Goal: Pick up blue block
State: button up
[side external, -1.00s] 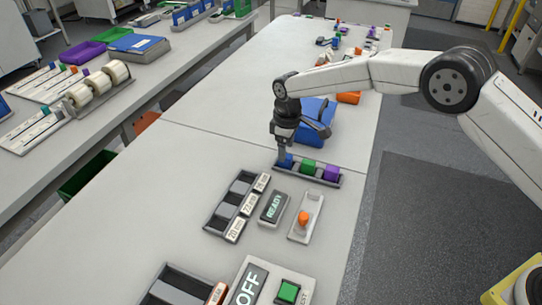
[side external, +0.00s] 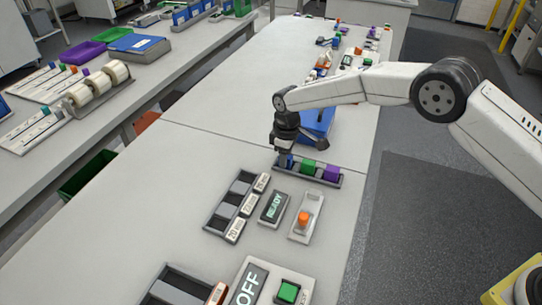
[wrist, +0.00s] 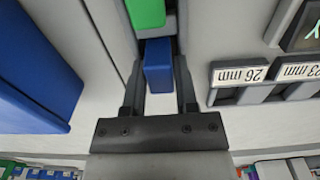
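The blue block (wrist: 158,68) sits at the near end of the narrow grey tray in the wrist view. In the side view the blue block (side external: 284,161) is at the tray's left end, partly hidden by my gripper. My gripper (side external: 284,158) points down over it. In the wrist view my gripper's two fingers (wrist: 159,75) are apart, one on each side of the blue block, with narrow gaps showing. The block still rests in the tray.
A green block (side external: 308,167) and a purple block (side external: 332,173) share the grey tray (side external: 312,179). A blue bin (side external: 318,122) lies behind. A READY display (side external: 273,207), a slotted holder with labels (side external: 232,205) and an orange-knob switch (side external: 303,218) are in front.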

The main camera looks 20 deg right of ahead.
grip_shut()
jog(key=shift+r, duration=0.15)
jog(key=shift+r, duration=1.3)
jog(key=shift+s+r, duration=0.1)
jog(key=shift+r, duration=0.25)
jog(key=s+d+r, duration=0.4)
jog(key=s+r, duration=0.5)
jog(key=s, duration=0.4)
jog(key=shift+r, duration=0.25)
jog(key=shift+s, duration=0.1)
